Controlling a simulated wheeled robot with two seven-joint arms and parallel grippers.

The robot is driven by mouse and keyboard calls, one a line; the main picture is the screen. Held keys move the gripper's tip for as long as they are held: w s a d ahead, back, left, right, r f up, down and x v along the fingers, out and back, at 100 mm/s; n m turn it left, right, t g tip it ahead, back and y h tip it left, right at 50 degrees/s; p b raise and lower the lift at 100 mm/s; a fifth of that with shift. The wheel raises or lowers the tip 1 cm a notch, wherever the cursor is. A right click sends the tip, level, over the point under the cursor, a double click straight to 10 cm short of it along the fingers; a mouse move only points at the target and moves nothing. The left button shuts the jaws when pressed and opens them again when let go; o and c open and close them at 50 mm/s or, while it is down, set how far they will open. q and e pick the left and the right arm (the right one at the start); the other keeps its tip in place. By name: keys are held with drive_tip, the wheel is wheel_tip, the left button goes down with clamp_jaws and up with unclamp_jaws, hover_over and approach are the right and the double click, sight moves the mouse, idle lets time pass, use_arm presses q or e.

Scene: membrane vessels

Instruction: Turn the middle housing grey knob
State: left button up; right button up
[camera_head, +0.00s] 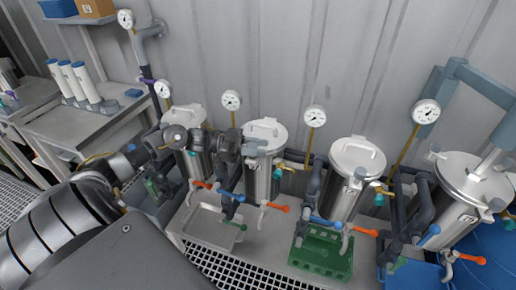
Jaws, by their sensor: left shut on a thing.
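Several steel housings with lids stand in a row along the wall. My left gripper (238,147) reaches in from the left, past the front of the leftmost housing (196,163), to the upper left side of the second housing (265,182). It is shut on a small grey part there, which looks like the grey knob; the jaws hide most of it and its turn angle cannot be told. The third housing (343,201) and the rightmost housing (452,220) stand further right, clear of the gripper. My right gripper is not in view.
Grey pipes with blue-handled (326,221) and orange-handled valves (278,208) stick out low in front of the housings. Round gauges (231,100) rise behind. A green crate (322,256) sits below the third housing. A side table (75,130) holds white cylinders (86,83).

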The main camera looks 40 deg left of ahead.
use_arm(q)
drive_tip(key=shift+r, duration=0.1)
drive_tip(key=o, duration=1)
drive_tip(key=shift+c, duration=0.2)
drive_tip(key=shift+a, duration=0.1)
drive_tip(key=shift+s+a, duration=0.2)
drive_tip(key=shift+a, duration=0.15)
drive_tip(key=b+v, duration=0.2)
drive_tip(key=v, duration=0.8)
drive_tip(key=shift+d, duration=0.1)
